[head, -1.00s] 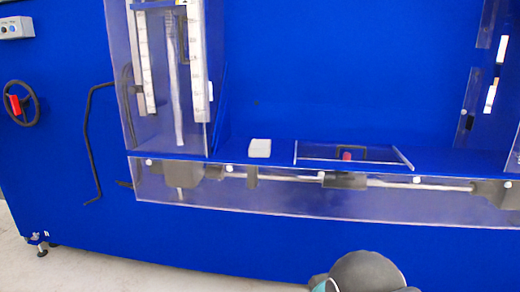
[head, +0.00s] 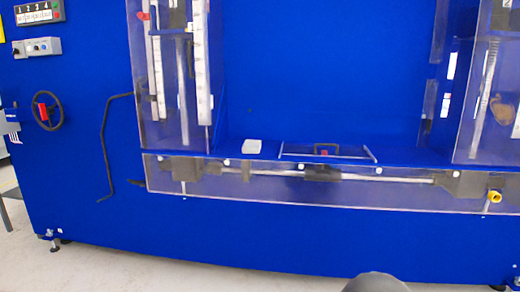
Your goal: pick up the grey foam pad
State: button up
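The grey foam pad (head: 252,146) is a small pale block. It lies flat on the blue ledge of the big blue machine, left of a clear hinged-looking panel with a dark handle. A dark rounded shape at the bottom edge appears to be part of my arm. My gripper's fingers are not in view, and nothing touches the pad.
The clear panel (head: 326,153) lies right of the pad. Transparent guarded columns with white scales (head: 203,75) stand to its left and at the far right. A clear guard (head: 320,186) covers a shaft below the ledge. A handwheel (head: 47,110) and bent black bar (head: 107,150) are at left.

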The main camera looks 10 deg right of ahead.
aim_at(250, 146)
jog(key=z, duration=0.85)
jog(key=i, duration=1.1)
jog(key=u, duration=0.1)
